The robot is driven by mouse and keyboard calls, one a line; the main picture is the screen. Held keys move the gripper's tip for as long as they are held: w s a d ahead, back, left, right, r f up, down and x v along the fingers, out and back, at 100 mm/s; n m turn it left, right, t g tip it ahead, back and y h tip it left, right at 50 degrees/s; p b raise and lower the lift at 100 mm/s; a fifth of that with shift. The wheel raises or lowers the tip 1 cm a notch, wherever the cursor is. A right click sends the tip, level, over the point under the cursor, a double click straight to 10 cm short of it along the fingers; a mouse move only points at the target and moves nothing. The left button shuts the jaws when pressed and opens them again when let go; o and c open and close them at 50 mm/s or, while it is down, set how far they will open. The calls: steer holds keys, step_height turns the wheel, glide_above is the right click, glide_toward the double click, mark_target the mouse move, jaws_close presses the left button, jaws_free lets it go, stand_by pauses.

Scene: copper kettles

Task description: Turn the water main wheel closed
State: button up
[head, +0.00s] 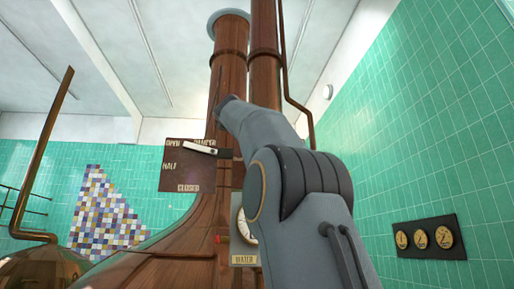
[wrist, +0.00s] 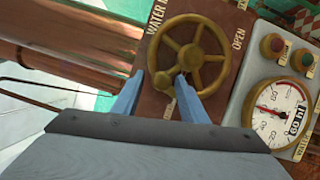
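The water main wheel (wrist: 208,40) is a brass spoked handwheel on a brown plate (wrist: 166,48) lettered "WATER M…" and "OPEN", seen in the upper middle of the wrist view. A round knob (wrist: 162,81) sits at its lower left rim. My gripper (wrist: 160,78) is open, with its two blue fingers apart. Their tips reach the wheel's lower edge, with the knob between them. I cannot tell whether either finger touches it. The lower part of the plate is hidden behind the fingers. In the head view my arm hides the wheel and gripper.
Right of the wheel in the wrist view is a grey panel with a dial gauge (wrist: 275,112), a red button (wrist: 271,43) and a green button (wrist: 303,61). A damper plate (head: 176,178) with a lever (head: 200,147) hangs left of my arm. Copper piping (wrist: 75,62) lies left of the wheel.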

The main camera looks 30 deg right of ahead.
steer(key=shift+b+v, duration=1.2)
steer(key=shift+v, duration=1.7)
steer(key=shift+f, duration=0.1)
